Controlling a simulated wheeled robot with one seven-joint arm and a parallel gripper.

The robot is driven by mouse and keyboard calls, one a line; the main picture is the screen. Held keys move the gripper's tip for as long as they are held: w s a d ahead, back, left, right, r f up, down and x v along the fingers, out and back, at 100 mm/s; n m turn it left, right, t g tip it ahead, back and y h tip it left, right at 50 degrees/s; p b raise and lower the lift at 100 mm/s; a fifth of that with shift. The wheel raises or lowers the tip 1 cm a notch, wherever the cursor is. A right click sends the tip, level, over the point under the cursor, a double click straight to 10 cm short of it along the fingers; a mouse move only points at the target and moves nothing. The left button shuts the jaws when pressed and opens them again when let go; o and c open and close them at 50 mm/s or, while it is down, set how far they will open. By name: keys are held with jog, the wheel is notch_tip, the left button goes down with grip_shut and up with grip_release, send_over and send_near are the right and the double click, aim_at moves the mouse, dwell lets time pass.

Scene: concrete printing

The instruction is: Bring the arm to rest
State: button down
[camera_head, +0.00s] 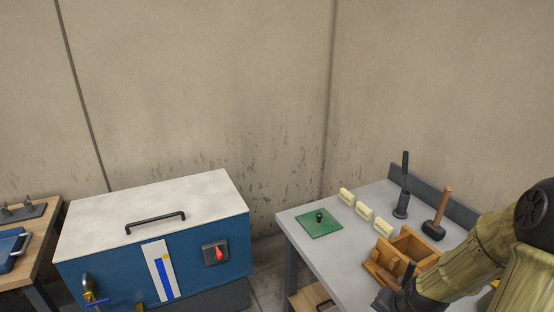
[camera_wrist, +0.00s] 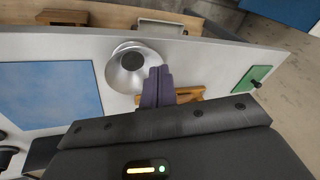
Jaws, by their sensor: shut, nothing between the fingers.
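My gripper (camera_wrist: 160,72) is shut, with its two dark fingers together and nothing between them. In the wrist view it hangs over the grey table (camera_wrist: 215,55), beside a round metal bowl or funnel (camera_wrist: 122,76) and in front of a wooden piece (camera_wrist: 190,94). In the head view my arm comes in from the lower right, and the dark gripper (camera_head: 408,272) shows in front of the wooden box (camera_head: 413,243). I cannot tell from the pictures whether the fingers touch the box.
On the table are a green plate (camera_head: 320,225) with a black knob, several cream blocks (camera_head: 364,210), a black tamper (camera_head: 402,200) and a mallet (camera_head: 434,230). A blue sheet (camera_wrist: 48,92) lies in the wrist view. A blue machine (camera_head: 195,262) stands left, past a floor gap.

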jog(key=s+a+r+n+g, duration=0.1)
jog(key=s+a+r+n, duration=0.4)
jog(key=a+r+n, duration=0.3)
jog(key=shift+s+a+h, duration=0.2)
jog(key=shift+a+h, duration=0.1)
jog(key=shift+a, duration=1.3)
jog(key=shift+r, duration=0.1)
